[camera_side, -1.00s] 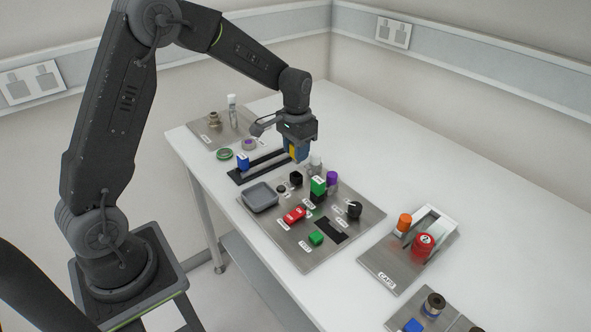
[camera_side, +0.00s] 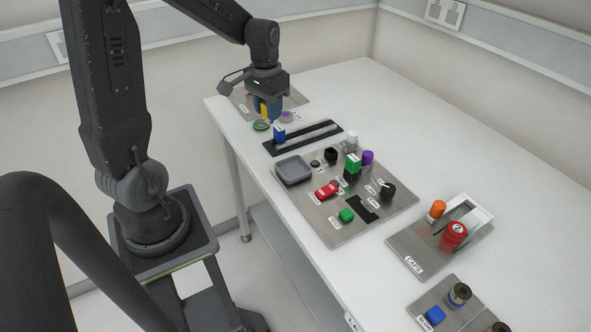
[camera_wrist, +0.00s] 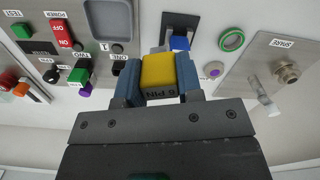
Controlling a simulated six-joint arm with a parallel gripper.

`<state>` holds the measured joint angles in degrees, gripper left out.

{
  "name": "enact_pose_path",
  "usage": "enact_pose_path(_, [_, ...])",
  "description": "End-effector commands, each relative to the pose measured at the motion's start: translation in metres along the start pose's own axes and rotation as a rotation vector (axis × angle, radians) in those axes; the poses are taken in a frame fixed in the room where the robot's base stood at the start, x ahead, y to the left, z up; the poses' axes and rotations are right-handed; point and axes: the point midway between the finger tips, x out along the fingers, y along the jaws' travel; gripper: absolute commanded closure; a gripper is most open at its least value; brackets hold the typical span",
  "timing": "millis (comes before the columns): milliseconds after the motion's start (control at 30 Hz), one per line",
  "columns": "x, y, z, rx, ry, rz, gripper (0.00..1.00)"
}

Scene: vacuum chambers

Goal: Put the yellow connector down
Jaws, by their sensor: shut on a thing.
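In the side view, my gripper (camera_side: 264,108) is shut on the yellow connector (camera_side: 264,110), near the far left of the table. It is close to the green ring and the black slotted rail (camera_side: 312,138). A blue block (camera_side: 279,132) stands at the rail's left end and also shows in the wrist view (camera_wrist: 180,43). I cannot tell whether the connector touches the table.
A green ring (camera_side: 261,124) and a purple-centred disc (camera_side: 286,116) lie close by. A metal spare plate (camera_wrist: 275,65) is at the far corner. A control panel (camera_side: 325,226) with a grey tray (camera_side: 293,169) and several knobs fills the middle.

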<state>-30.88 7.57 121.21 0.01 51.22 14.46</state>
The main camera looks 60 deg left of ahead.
Motion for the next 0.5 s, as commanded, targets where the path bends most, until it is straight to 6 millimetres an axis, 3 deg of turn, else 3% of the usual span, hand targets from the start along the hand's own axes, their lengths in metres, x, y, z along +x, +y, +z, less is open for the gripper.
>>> enact_pose_path(100, [-0.004,-0.016,0.029,-0.066,0.002,0.0,1.0])
enact_pose_path(267, [-0.003,-0.02,0.046,-0.102,0.0,0.0,1.0])
enact_pose_path(500, [0.022,0.018,0.033,-0.097,-0.005,0.001,1.0])
